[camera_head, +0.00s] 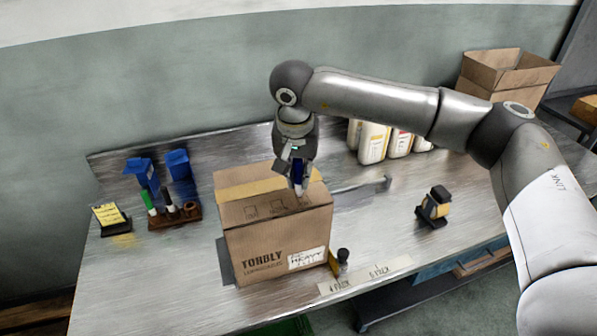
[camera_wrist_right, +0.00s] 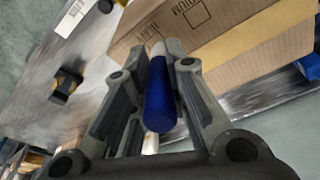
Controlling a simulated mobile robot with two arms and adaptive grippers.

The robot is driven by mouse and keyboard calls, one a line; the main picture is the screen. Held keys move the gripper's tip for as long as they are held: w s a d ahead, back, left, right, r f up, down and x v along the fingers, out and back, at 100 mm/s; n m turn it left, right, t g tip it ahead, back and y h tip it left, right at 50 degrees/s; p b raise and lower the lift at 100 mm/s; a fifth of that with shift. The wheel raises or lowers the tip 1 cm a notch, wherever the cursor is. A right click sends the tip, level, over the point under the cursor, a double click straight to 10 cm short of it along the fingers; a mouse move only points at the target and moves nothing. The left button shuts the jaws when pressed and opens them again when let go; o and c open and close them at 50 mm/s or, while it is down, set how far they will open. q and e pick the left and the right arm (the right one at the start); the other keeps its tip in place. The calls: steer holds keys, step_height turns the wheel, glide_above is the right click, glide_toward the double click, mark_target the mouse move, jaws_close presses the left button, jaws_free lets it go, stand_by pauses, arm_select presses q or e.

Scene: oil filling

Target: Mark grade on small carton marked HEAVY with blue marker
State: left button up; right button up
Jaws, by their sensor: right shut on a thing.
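The small brown carton (camera_head: 262,243) stands closed on the metal bench, with yellow tape on top and a white label (camera_head: 307,258) reading HEAVY on its front. Small square boxes are printed on its top. My right gripper (camera_head: 297,172) is shut on the blue marker (camera_head: 298,181) over the carton's top, the marker pointing down. In the right wrist view, the marker (camera_wrist_right: 160,98) sits between the fingers, its pale tip end near the carton's printed top (camera_wrist_right: 205,30). I cannot tell whether the tip touches the carton. My left gripper is out of view.
A wooden marker holder (camera_head: 176,216) with a green-capped marker stands at left, beside yellow notes (camera_head: 108,215) and blue items (camera_head: 178,164). White bottles (camera_head: 373,143) stand behind my right arm. A black-and-yellow device (camera_head: 434,205) sits right of the carton. An open carton (camera_head: 505,75) is at back right.

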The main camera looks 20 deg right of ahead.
steer(key=shift+f, duration=0.25)
steer(key=shift+d+b, duration=0.6)
steer(key=shift+b, duration=0.2)
stand_by(0.8)
steer(key=shift+r, duration=0.1)
step_height(320, 180, up, 7)
steer(key=p, duration=0.3)
steer(key=shift+p, duration=0.35)
stand_by(0.3)
stand_by(0.8)
step_height(320, 180, down, 6)
steer(key=w+g+y, duration=0.1)
steer(key=g, duration=0.1)
steer(key=shift+w+d, duration=0.3)
steer(key=shift+w, duration=0.05)
stand_by(0.8)
